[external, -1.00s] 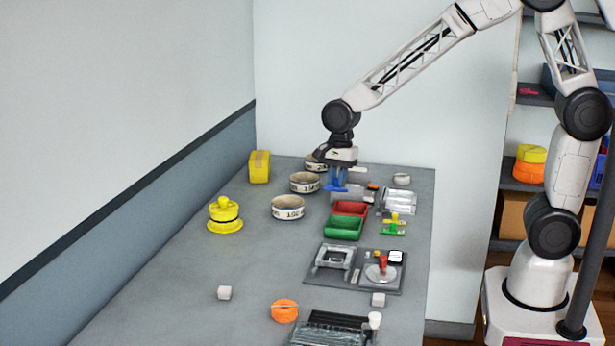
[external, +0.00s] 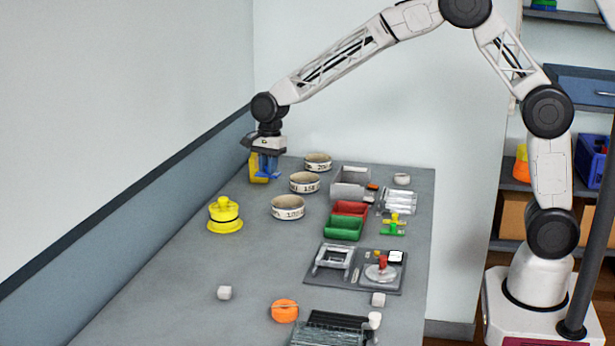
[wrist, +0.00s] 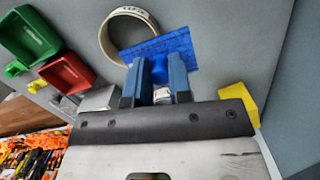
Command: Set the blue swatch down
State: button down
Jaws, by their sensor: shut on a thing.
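The blue swatch (wrist: 182,46) is a flat, bright blue piece with a rounded blue grip, which sits between the fingers in the wrist view. My gripper (wrist: 160,70) is shut on it and the swatch sticks out past the fingertips. In the external view my gripper (external: 267,166) is at the far left end of the table, in front of the yellow box (external: 256,178) and partly hiding it. The swatch looks held above the table there; its exact height is hard to tell.
Several labelled rings (external: 304,183) stand right of my gripper. A grey bin (external: 349,184), a red bin (external: 351,208) and a green bin (external: 343,229) are further right. A yellow knobbed piece (external: 224,216) stands nearer. The left-centre grey table (external: 185,272) is mostly clear.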

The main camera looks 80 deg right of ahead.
send_over(243, 204)
jog(key=shift+d+f, duration=0.25)
jog(key=shift+f, duration=0.8)
jog(key=shift+f, duration=0.1)
jog(key=shift+f, duration=2.4)
jog(key=shift+f, duration=2.45)
jog(key=shift+f, duration=0.15)
jog(key=c, duration=1)
grip_release()
jog(key=shift+c, duration=0.2)
